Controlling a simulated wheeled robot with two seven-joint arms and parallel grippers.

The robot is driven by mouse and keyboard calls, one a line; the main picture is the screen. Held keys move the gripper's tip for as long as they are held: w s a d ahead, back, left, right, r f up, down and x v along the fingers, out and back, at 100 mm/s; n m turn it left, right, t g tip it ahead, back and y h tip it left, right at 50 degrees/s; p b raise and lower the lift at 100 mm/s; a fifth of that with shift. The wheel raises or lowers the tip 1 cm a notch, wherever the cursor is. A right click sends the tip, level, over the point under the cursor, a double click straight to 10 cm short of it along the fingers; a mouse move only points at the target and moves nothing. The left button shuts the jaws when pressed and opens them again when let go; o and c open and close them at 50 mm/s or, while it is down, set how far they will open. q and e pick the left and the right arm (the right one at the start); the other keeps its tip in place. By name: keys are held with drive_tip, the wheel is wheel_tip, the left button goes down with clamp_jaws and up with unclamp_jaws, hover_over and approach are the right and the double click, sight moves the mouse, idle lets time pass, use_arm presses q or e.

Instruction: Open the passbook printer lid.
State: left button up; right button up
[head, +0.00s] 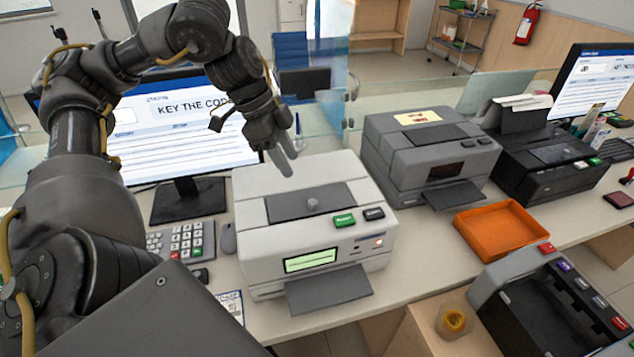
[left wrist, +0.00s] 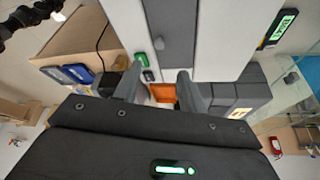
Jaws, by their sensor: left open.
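The passbook printer (head: 260,240) is a light grey box in the middle of the counter. Its dark grey lid (head: 285,205) lies flat and closed in the top, with a small round knob (head: 312,204) near the front edge. My left gripper (head: 289,155) is open and empty above the back of the lid, apart from the knob. My right gripper is not seen.
Green and black buttons (head: 345,219) sit beside the knob. A dark tray plate (head: 328,290) juts from the printer's front. A second grey machine (head: 395,160) and an orange tray (head: 505,235) stand to the right. A monitor (head: 150,130) and keypad phone (head: 182,240) stand left.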

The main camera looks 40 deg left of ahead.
sight(311, 201)
use_arm(q)
drive_tip(key=b+x, duration=0.3)
drive_tip(key=x, duration=0.2)
drive_tip(key=shift+f, duration=0.15)
drive_tip(key=x, duration=0.4)
drive_tip(key=shift+d+f, duration=0.1)
drive_tip(key=shift+d, duration=0.05)
drive_tip(key=shift+w+d+f, duration=0.2)
drive_tip(key=shift+f, duration=0.35)
clamp_jaws()
